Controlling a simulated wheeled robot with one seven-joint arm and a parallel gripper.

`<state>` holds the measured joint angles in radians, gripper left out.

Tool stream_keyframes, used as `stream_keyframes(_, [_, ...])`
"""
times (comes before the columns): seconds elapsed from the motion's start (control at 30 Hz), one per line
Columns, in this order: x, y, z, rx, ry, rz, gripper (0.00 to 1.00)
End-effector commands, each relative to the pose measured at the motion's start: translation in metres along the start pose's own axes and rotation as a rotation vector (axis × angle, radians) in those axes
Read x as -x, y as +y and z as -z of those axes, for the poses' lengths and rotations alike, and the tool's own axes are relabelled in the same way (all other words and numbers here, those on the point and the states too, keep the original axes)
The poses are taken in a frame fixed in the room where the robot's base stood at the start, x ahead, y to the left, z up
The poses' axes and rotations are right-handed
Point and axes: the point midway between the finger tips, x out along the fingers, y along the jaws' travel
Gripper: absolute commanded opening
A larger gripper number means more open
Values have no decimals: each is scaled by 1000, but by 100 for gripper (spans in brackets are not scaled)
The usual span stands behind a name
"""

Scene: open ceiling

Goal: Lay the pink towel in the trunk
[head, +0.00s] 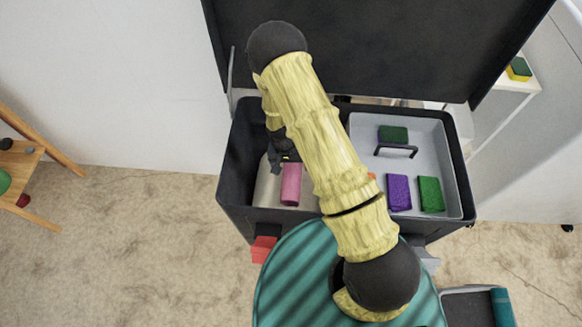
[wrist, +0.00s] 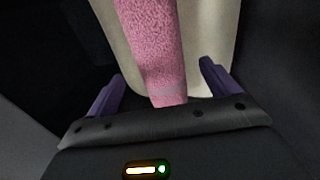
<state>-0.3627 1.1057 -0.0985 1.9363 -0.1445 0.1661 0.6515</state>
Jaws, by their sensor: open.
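The trunk (head: 229,190) is a black box with its dark lid (head: 400,40) raised at the back. The pink towel (head: 291,184) is a small roll in the left part of the trunk, lying against a beige roll (head: 267,182). In the wrist view the pink towel (wrist: 155,45) runs down between the fingers, over the beige roll (wrist: 205,60). My gripper (head: 284,160) is inside the trunk at the towel's far end. Its purple fingers (wrist: 160,85) are apart, one on each side of the towel, with gaps between. My arm hides the trunk's middle.
A grey tray (head: 425,150) with a handle fills the trunk's right part and holds purple (head: 399,192) and green (head: 431,194) sponges and a dark green one (head: 394,134). A wooden stool (head: 22,160) stands at left. A dark bin (head: 467,308) with a teal roll is at lower right.

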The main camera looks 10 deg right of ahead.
Motion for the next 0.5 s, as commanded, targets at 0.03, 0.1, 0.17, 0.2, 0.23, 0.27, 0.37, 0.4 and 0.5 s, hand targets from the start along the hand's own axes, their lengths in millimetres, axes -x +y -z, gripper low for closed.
stream_keyframes(0.03, [12, 0, 0, 0, 2, 2, 88])
stream_keyframes(0.1, [26, 0, 1, 0, 3, 2, 88])
stream_keyframes(0.17, [38, 0, 0, 0, 3, 2, 88])
stream_keyframes(0.2, [46, 0, 1, 0, 4, 2, 88])
stream_keyframes(0.23, [52, 0, 1, 0, 3, 1, 88])
stream_keyframes(0.27, [58, 0, 1, 0, 3, 2, 88])
stream_keyframes(0.37, [77, 0, 0, 1, 3, 2, 88])
stream_keyframes(0.4, [84, 0, 0, 1, 3, 2, 88])
stream_keyframes(0.5, [96, 0, 0, 0, 2, 0, 88])
